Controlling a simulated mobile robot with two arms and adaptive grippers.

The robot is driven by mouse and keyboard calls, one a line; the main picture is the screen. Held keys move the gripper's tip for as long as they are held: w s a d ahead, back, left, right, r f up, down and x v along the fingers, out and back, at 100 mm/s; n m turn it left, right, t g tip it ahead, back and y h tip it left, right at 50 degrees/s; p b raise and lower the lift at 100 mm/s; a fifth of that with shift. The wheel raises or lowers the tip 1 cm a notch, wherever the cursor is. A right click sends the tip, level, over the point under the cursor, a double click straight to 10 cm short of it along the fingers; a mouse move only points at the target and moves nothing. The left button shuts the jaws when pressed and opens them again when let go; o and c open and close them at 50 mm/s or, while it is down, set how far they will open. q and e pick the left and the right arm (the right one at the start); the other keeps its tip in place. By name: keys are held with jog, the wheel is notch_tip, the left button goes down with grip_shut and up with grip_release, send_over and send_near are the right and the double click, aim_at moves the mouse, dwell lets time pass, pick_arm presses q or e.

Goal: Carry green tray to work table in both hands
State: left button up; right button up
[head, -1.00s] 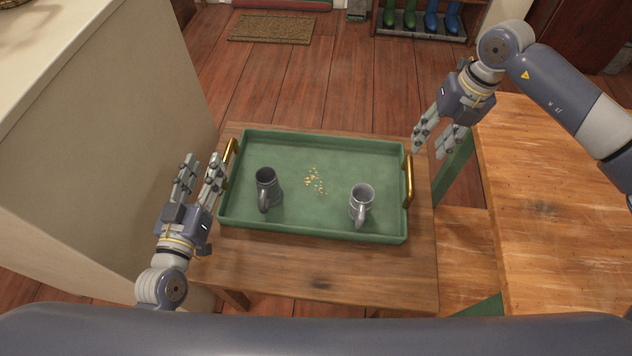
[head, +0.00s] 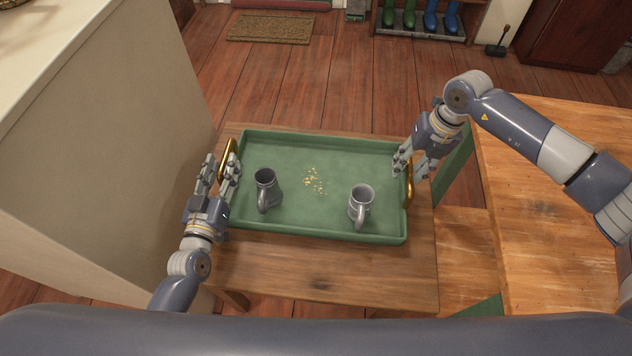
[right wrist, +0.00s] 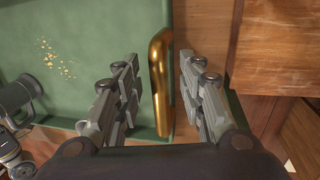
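The green tray (head: 310,222) lies flat on a small wooden table (head: 330,285), with a brass handle at each end. A dark mug (head: 266,188), a grey mug (head: 361,203) and yellowish crumbs (head: 314,181) are in it. My left gripper (head: 221,165) is open at the left handle (head: 228,158); whether its fingers straddle the bar is hard to tell. My right gripper (head: 409,166) is open at the right handle (head: 408,188). In the right wrist view, the brass handle (right wrist: 160,80) shows between its parted fingers (right wrist: 165,90), with gaps on both sides.
A larger wooden table with green legs (head: 560,240) stands at the right, close to the small table. A pale cabinet (head: 110,150) stands at the left. A doormat (head: 270,28) and a boot rack (head: 420,30) are at the back. Floor beyond the tray is clear.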

pick_arm(q)
jog(key=shift+w, duration=0.55)
pick_arm(e)
jog(key=shift+a+f, duration=0.1)
jog(key=shift+f, duration=0.25)
pick_arm(q)
grip_shut()
pick_arm(e)
grip_shut()
pick_arm(q)
jog(key=shift+d, duration=0.1)
jog(key=shift+w+r, duration=0.1)
jog(key=shift+r, duration=0.3)
pick_arm(e)
jog(key=shift+w+a+r, duration=0.1)
jog(key=shift+r, duration=0.15)
